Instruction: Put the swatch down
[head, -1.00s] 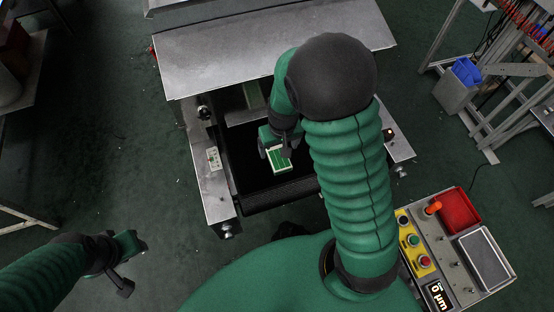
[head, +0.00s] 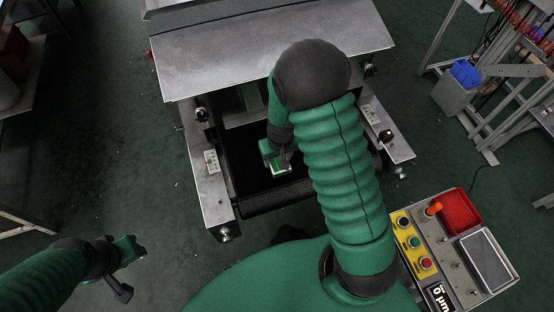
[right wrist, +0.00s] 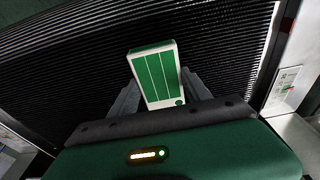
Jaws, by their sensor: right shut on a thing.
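The swatch is a small green rectangle with white edges and thin pale stripes; it shows in the head view (head: 281,169) and the right wrist view (right wrist: 155,76). My right gripper (head: 278,158) is shut on it, and its fingers hold the near end in the right wrist view. The swatch is over the black ribbed belt (right wrist: 215,60) of the dryer, near the belt's front end. I cannot tell whether it touches the belt. My left gripper (head: 133,268) is open and empty, over the floor at the lower left.
Metal side rails (head: 212,187) flank the belt. A control panel (head: 460,265) with buttons and a red tray (head: 460,211) is at the right.

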